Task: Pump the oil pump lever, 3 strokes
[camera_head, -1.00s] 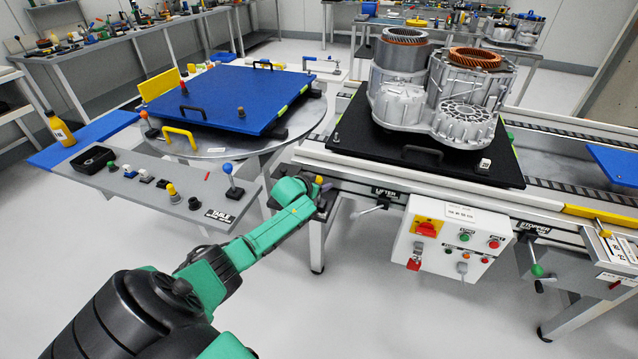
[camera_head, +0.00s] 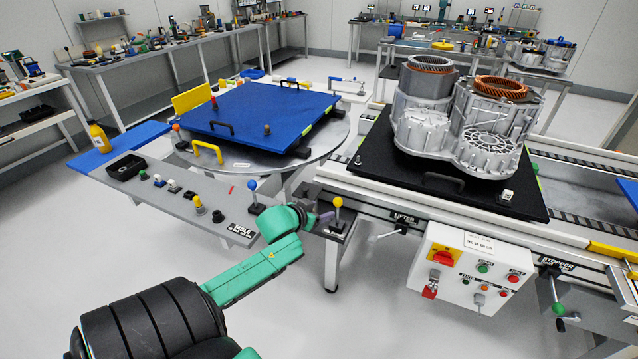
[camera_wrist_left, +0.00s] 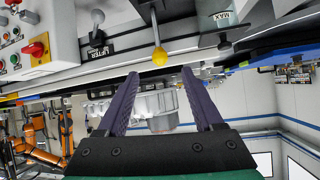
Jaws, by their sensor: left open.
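A lever with a yellow ball knob (camera_head: 337,202) stands on a small dark base at the left end of the conveyor frame, left of the LIFTER label. In the left wrist view the yellow knob (camera_wrist_left: 160,57) hangs from its rod, just beyond the gap between my fingertips. Beside it is a clear container marked MAX (camera_wrist_left: 222,18). My left gripper (camera_head: 322,218) is close beside this lever in the head view. In the wrist view my left gripper (camera_wrist_left: 160,74) has its purple fingers spread, with nothing between the tips. My right gripper is not in view.
A grey lifter lever (camera_wrist_left: 98,17) and a control box (camera_head: 472,268) are close by on the conveyor front. A blue-knobbed lever (camera_head: 252,186) stands on the table panel to the left. The stator housing (camera_head: 465,125) rests on a black plate (camera_head: 390,165).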

